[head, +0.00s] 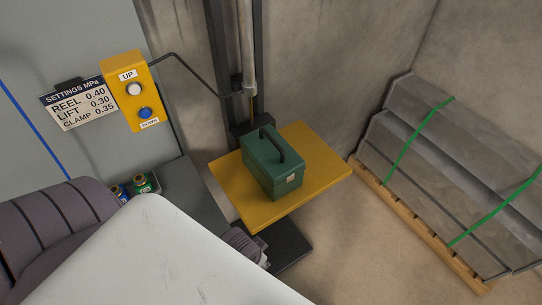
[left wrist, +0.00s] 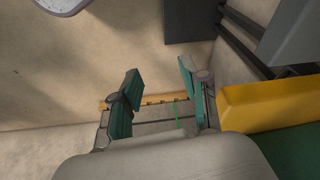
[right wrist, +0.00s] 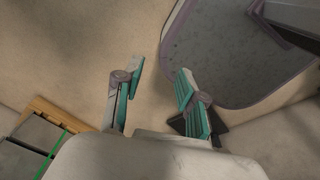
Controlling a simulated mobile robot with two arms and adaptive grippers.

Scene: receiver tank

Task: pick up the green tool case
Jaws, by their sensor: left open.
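The green tool case (head: 273,164) stands upright on a yellow platform (head: 325,172) in the head view, its dark handle on top and a pale latch on its front. In the left wrist view a yellow edge (left wrist: 265,103) and a green surface (left wrist: 297,152), which look like the platform and case, show at the right. My left gripper (left wrist: 158,80) is open and empty, to one side of them and touching neither. My right gripper (right wrist: 160,78) is open and empty over the floor, with no case in its view. I cannot make out either gripper's fingers in the head view.
A yellow control box (head: 133,91) with white and blue buttons hangs beside a settings sign (head: 78,104). Grey slabs with green straps (head: 440,170) lie on a wooden pallet (head: 415,225) at the right. Bare floor (head: 345,225) lies between the platform and pallet.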

